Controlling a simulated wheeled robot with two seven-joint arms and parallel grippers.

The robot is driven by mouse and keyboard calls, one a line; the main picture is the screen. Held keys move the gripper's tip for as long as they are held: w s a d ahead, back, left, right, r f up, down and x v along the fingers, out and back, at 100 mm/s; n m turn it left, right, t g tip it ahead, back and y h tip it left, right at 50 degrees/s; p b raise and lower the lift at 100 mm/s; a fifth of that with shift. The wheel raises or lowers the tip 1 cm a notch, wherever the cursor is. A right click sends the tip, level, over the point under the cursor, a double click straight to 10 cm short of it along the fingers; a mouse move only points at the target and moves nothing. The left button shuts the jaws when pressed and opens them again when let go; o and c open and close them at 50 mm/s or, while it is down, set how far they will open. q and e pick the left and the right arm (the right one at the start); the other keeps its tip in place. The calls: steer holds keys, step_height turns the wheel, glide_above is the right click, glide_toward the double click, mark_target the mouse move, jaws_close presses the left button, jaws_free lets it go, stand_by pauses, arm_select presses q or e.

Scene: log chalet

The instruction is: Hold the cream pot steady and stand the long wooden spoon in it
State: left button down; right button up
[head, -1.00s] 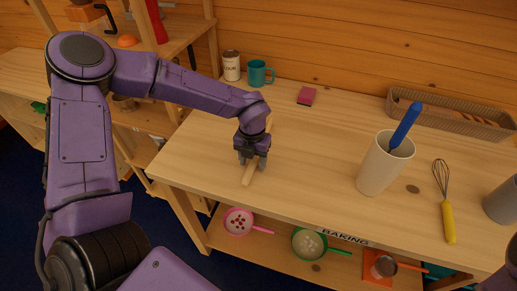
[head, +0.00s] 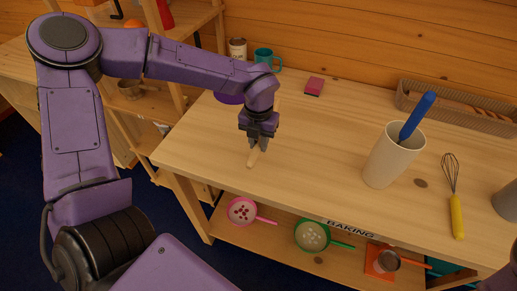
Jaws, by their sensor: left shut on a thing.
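The cream pot (head: 388,160) stands upright on the table at right of centre, with a blue-handled utensil (head: 417,116) leaning in it. My left gripper (head: 258,141) is shut on the long wooden spoon (head: 253,158), well to the left of the pot. The spoon's near end sticks out below the fingers; the gripper hides its middle. I cannot tell the exact gap between spoon and table. My right gripper is not in view; only part of my right arm shows at the lower right corner.
A whisk with a yellow handle (head: 457,217) lies right of the pot, near a grey container (head: 507,201). A wicker tray (head: 425,105), pink sponge (head: 314,87), teal mug (head: 264,58) and tin (head: 237,49) are at the back. The tabletop between spoon and pot is clear.

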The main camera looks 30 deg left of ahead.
arm_select(q)
steer(key=s+d+r+b, duration=0.3)
steer(key=s+d+r, duration=0.6)
steer(key=s, duration=0.1)
